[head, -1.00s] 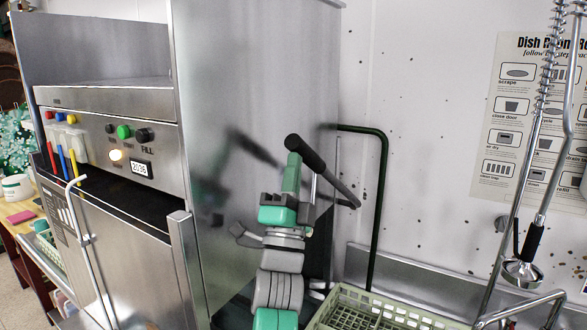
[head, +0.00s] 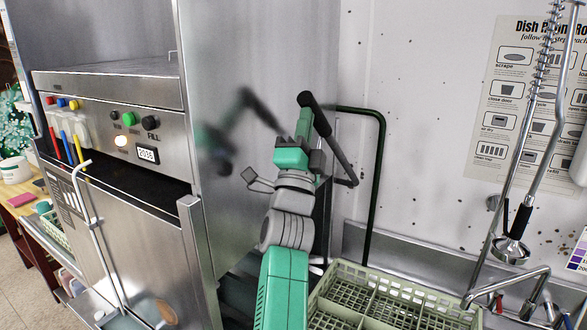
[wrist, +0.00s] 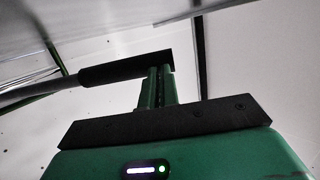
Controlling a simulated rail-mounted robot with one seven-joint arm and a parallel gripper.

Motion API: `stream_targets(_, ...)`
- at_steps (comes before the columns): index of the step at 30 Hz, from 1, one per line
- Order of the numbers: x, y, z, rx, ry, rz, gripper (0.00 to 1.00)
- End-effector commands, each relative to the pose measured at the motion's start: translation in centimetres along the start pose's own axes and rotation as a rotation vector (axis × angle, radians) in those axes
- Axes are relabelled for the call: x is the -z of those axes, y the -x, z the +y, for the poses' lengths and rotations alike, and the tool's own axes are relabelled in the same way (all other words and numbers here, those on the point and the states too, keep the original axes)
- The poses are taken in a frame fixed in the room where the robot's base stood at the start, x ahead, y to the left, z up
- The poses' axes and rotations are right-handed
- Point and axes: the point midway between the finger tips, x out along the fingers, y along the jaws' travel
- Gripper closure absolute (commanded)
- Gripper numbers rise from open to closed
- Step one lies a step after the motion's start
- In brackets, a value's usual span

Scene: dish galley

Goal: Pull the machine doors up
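The steel dish machine (head: 110,92) stands at the left, with a control panel on its front and a large flat steel side face (head: 250,60). A dark lever handle (head: 341,152) with a thick black grip slopes beside that face. My gripper (head: 304,126) is at the grip's upper part, its green fingers closed in around it. In the wrist view the black grip (wrist: 120,70) crosses the fingertips (wrist: 160,82). The fingers hide part of the grip. I cannot tell how far the doors are raised.
A pale green dish rack (head: 350,276) stands below right of my arm. A dark green bent pipe (head: 380,180) rises behind the handle. A spray hose and faucet (head: 518,225) hang at the right. A white bar (head: 98,230) runs down the machine's front.

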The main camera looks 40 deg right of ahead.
Motion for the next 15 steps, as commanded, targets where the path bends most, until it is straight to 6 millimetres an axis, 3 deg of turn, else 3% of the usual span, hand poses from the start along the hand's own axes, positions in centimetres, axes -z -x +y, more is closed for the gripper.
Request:
stream_targets(2, 0.5, 1.1, 0.1, 0.002, 0.0, 0.008, 1.0)
stream_targets(6, 0.2, 5.3, 1.0, -0.007, 0.003, 0.002, 1.0)
stream_targets(15, 0.0, 12.6, 0.9, -0.008, 0.003, -0.001, 1.0)
